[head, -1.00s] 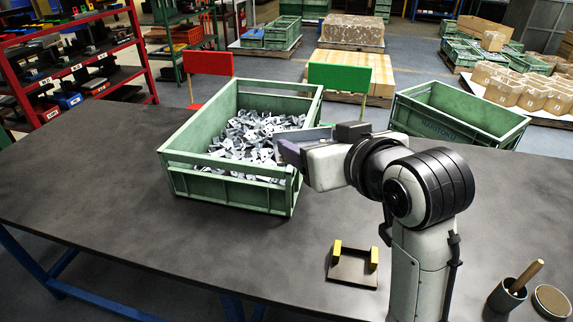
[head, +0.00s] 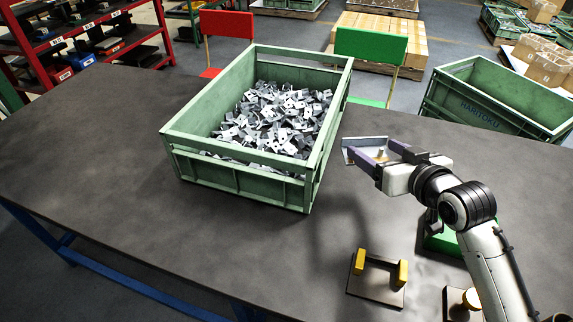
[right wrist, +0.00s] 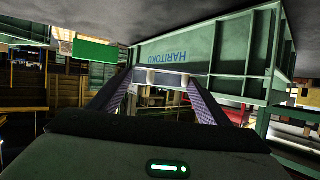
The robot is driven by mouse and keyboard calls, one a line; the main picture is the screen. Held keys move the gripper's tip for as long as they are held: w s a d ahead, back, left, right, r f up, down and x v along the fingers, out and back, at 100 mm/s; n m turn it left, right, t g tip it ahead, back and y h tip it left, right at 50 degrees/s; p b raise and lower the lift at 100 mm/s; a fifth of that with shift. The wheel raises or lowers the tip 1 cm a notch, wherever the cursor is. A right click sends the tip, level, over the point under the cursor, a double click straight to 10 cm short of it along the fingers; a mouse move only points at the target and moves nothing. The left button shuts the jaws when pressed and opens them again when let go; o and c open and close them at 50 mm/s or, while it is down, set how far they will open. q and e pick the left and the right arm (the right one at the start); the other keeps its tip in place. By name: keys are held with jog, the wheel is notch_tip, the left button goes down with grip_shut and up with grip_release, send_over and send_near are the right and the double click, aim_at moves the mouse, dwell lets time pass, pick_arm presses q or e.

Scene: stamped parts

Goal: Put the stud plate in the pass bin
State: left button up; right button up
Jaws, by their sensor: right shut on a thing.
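The stud plate (head: 366,143) is a flat grey metal piece with a small pale stud. My right gripper (head: 367,158) is shut on it and holds it above the table, right of the crate of parts. In the right wrist view the plate (right wrist: 160,78) spans between the two fingers. A green crate marked HARITOKU (head: 490,105) stands at the right beyond the table edge and also shows in the right wrist view (right wrist: 205,50). It may be the pass bin; no pass label is readable. My left gripper is out of view.
A green crate (head: 240,172) full of grey stamped parts stands on the dark table (head: 90,165). A fixture with two yellow blocks (head: 375,283) lies near the front. A green object (head: 440,241) is partly hidden under my right arm. Red (head: 226,23) and green (head: 371,45) panels stand behind.

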aim_at(367, 195)
jog(key=shift+w+d+f, duration=0.15)
jog(key=shift+d+f, duration=0.05)
jog(key=shift+f, duration=0.35)
jog(key=shift+w+d+f, duration=0.15)
jog(key=shift+f, duration=0.35)
notch_tip(367, 195, down, 10)
jog(key=shift+r+b, duration=0.1)
jog(key=shift+b, duration=0.55)
jog(key=shift+c, duration=0.8)
jog(key=shift+f, duration=0.2)
jog(key=o, duration=1.5)
jog(key=shift+f, duration=0.1)
